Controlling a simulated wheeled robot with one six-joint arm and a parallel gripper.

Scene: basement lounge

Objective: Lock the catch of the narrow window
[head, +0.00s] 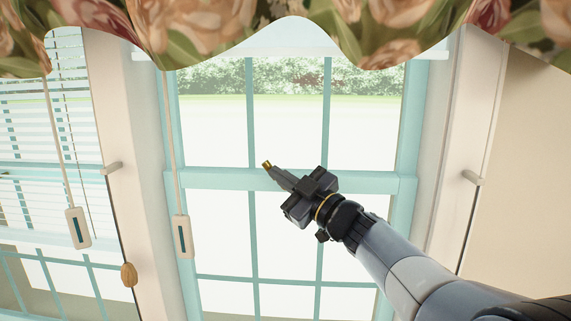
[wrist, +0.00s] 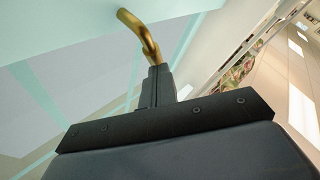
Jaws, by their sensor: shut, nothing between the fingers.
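The narrow window (head: 291,178) has a teal frame with glazing bars and fills the middle of the head view. Its brass catch (head: 266,165) shows as a small piece at the middle rail, just past my fingertips. In the wrist view the catch (wrist: 143,34) is a bent brass lever coming down from the pale rail. My gripper (head: 274,171) is shut and empty, reaching up and left from the lower right. In the wrist view its fingertips (wrist: 159,72) are at the lever's lower end; whether they touch cannot be told. The catch's base is partly out of view.
A floral valance (head: 290,30) hangs across the top. A blind cord with a pale handle (head: 183,237) hangs at the window's left side. Another window with blinds (head: 40,120) is farther left. Pegs stick out from the left post (head: 112,168) and right post (head: 472,178).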

